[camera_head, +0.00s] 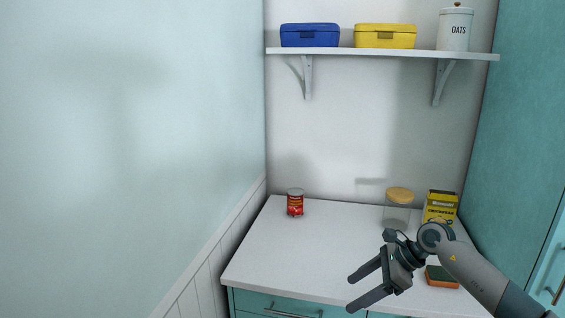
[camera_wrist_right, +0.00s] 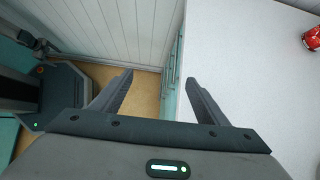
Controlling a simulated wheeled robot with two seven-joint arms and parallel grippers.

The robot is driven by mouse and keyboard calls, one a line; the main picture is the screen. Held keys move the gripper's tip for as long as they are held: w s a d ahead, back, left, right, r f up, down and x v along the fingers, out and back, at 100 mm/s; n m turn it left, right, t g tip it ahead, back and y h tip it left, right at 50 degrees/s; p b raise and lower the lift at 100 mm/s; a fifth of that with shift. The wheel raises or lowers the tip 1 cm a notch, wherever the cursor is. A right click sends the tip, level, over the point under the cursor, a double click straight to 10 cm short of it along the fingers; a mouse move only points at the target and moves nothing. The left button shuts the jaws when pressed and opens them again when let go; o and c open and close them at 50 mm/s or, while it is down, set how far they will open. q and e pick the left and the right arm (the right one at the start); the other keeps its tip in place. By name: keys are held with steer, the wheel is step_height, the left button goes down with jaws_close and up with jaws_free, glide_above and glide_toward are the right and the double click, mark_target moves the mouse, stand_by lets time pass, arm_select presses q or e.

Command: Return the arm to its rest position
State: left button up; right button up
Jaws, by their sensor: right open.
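My right gripper (camera_head: 358,289) is open and empty, in front of and above the white counter at its near right part. Its arm comes in from the lower right. In the right wrist view its two fingers (camera_wrist_right: 160,85) stand wide apart with nothing between them, over the counter's front edge and the wooden floor. My left gripper is in neither view.
A red can (camera_head: 295,203) stands at the counter's back left. A glass jar with a wooden lid (camera_head: 398,212), a yellow box (camera_head: 440,206) and a sponge (camera_head: 441,277) are on the right, near my arm. The white counter (camera_head: 300,250) is clear at left and middle. A shelf (camera_head: 380,53) hangs above.

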steer(key=s+a+r+m+t+y, duration=0.2)
steer(key=a+r+m+y, duration=0.25)
steer(key=a, duration=0.25)
steer(key=s+a+r+m+t+y, duration=0.3)
steer(key=a+y, duration=0.2)
steer(key=a, duration=0.3)
steer(key=s+d+f+m+t+h, duration=0.15)
steer(key=d+m+t+h, duration=0.45)
steer(key=m, duration=0.7)
steer(key=d+f+m+t+h, duration=0.2)
steer(key=d+m+t+h, duration=0.45)
steer(key=m, duration=0.65)
steer(key=s+d+f+m+g+h, duration=0.6)
steer(key=s+f+m, duration=0.3)
steer(key=f, duration=0.4)
steer(key=s+f+m+g+y, duration=0.1)
steer(key=s+f+m+g, duration=0.35)
steer(key=s, duration=0.95)
steer(key=s+f+m+g, duration=0.2)
steer(key=s+f+g, duration=0.55)
steer(key=s, duration=0.65)
step_height(320, 180, down, 31)
steer(key=s, duration=0.2)
steer(key=s+d+f+b, duration=0.1)
steer(key=s+d+f, duration=0.2)
steer(key=s+f, duration=1.4)
steer(key=shift+s+f+g, duration=0.15)
steer(key=shift+g, duration=0.2)
